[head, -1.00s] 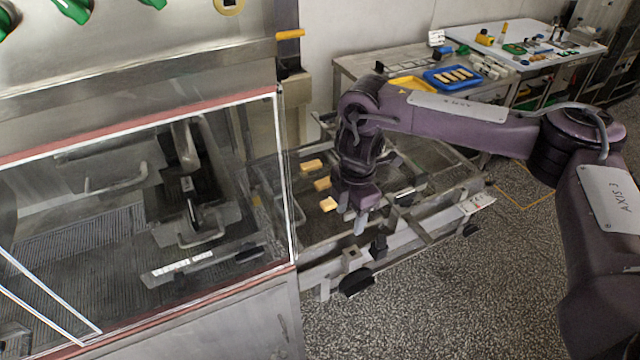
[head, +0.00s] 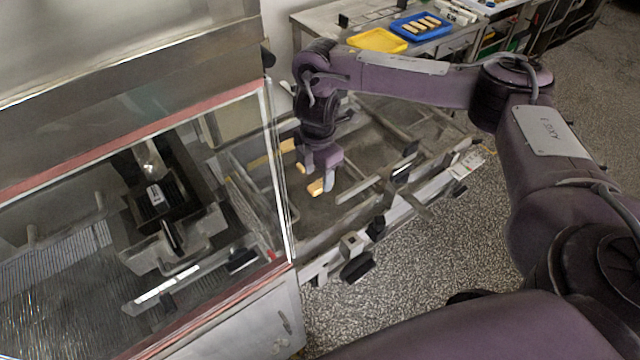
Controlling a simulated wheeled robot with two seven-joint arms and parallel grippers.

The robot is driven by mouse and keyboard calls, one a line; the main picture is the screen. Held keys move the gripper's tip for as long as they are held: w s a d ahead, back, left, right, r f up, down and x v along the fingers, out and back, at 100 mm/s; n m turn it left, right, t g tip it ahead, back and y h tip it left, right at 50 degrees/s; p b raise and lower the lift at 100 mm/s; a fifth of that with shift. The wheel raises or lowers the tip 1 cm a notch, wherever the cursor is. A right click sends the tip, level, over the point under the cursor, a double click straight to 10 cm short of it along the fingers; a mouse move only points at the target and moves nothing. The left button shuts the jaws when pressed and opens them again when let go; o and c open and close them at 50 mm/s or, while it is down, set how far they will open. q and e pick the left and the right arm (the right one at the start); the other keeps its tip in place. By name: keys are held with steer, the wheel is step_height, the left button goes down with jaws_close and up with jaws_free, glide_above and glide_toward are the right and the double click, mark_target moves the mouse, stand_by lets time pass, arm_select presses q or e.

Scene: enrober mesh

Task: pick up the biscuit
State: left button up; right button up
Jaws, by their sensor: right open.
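Three small golden biscuits lie in a row on the mesh belt beside the glass-fronted machine. The nearest biscuit (head: 315,188) is right at the fingertips of my right gripper. The middle biscuit (head: 300,168) is partly hidden by the gripper, and the far biscuit (head: 287,146) lies behind it. My right gripper (head: 318,182) points down and is open, low over the nearest biscuit. I cannot tell whether the fingers touch it or stand on both sides of it. My left gripper is out of view.
The machine's glass panel (head: 200,200) stands close on the left of the gripper. Metal rails and black knobs (head: 376,226) edge the belt frame in front. A blue tray (head: 398,27) with several biscuits and a yellow tray (head: 372,42) sit on the back table.

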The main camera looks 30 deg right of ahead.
mark_target(321, 185)
step_height(321, 185, down, 3)
steer(key=shift+s+d+r+p, duration=0.1)
steer(key=shift+d+p, duration=0.05)
steer(key=shift+p, duration=0.3)
steer(key=shift+c, duration=1.4)
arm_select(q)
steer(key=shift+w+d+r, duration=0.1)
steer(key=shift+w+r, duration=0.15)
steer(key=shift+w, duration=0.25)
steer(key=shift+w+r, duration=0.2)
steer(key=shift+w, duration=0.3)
arm_select(e)
steer(key=c, duration=0.6)
